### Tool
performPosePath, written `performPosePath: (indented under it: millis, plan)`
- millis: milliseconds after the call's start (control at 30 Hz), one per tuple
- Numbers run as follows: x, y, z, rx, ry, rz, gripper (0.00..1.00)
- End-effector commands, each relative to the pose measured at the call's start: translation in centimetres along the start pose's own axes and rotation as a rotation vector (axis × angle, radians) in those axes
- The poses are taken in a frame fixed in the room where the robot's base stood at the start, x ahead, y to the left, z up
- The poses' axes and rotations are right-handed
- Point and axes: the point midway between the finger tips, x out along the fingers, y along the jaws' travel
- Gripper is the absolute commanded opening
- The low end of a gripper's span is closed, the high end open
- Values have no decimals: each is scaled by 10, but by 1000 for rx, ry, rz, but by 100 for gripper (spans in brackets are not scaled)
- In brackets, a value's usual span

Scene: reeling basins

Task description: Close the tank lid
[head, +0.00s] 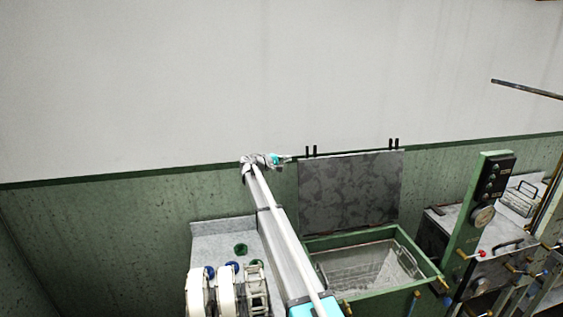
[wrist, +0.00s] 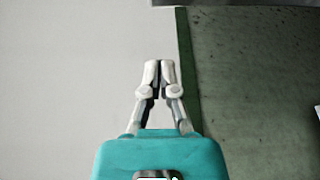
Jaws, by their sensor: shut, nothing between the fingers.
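The tank lid (head: 350,190) is a grey mottled panel standing upright, open, at the back of the green tank (head: 342,238) in the head view. Black hinge-like prongs show above its top edge. My gripper (head: 287,159) is just left of the lid's upper left corner; whether it touches the lid I cannot tell. In the wrist view my gripper (wrist: 158,66) has its fingers together with nothing between them. A dark strip at the top edge of the wrist view may be part of the lid.
A wire basket (head: 372,268) sits inside the tank. A green control post (head: 480,215) with a gauge stands at the right, beside another basin. A grey counter (head: 212,236) with small coloured round items is at the left. The wall is close behind my gripper.

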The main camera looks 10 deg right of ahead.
Motion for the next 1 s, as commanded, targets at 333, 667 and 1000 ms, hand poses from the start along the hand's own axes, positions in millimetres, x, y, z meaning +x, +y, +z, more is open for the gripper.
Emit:
performPosePath:
  millis: [333, 667, 1000]
  plan:
    - [28, 1, 19, 0, 1, 0, 0]
    - [21, 0, 37, 0, 1, 0, 0]
    - [30, 0, 42, 0, -2, 0, 0]
